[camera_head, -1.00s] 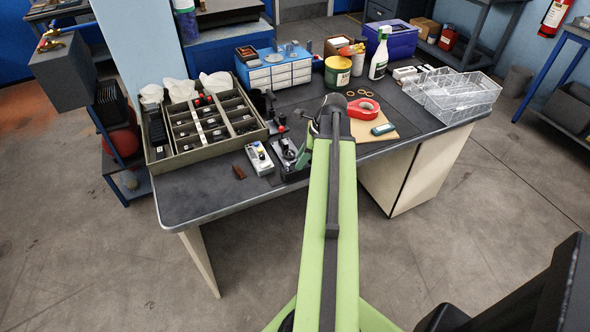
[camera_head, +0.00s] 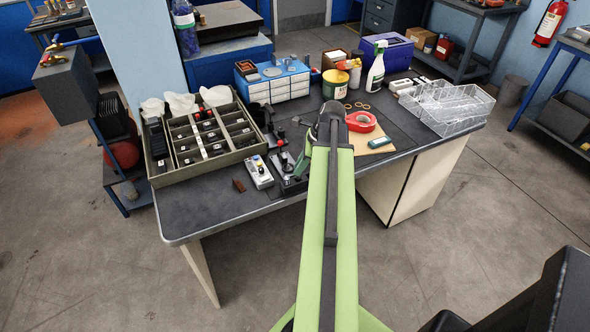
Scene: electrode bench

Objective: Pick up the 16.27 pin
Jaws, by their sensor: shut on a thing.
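My green arm reaches up the middle of the picture to the bench (camera_head: 215,207). My gripper (camera_head: 304,160) is largely hidden behind the arm's end; only a small green part shows left of it, over the small black device. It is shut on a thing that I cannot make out. I cannot pick out the 16.27 pin by its size in this view. The small dark device (camera_head: 288,180) with knobs lies just below and left of the gripper. I cannot tell whether the gripper touches it.
A compartment tray (camera_head: 206,163) stands on the left, with a grey box with knobs (camera_head: 258,172) beside it. A red tape roll (camera_head: 361,122), green-labelled tub (camera_head: 334,84), spray bottle (camera_head: 376,68) and clear bins (camera_head: 455,106) stand right. The bench's front left is mostly clear.

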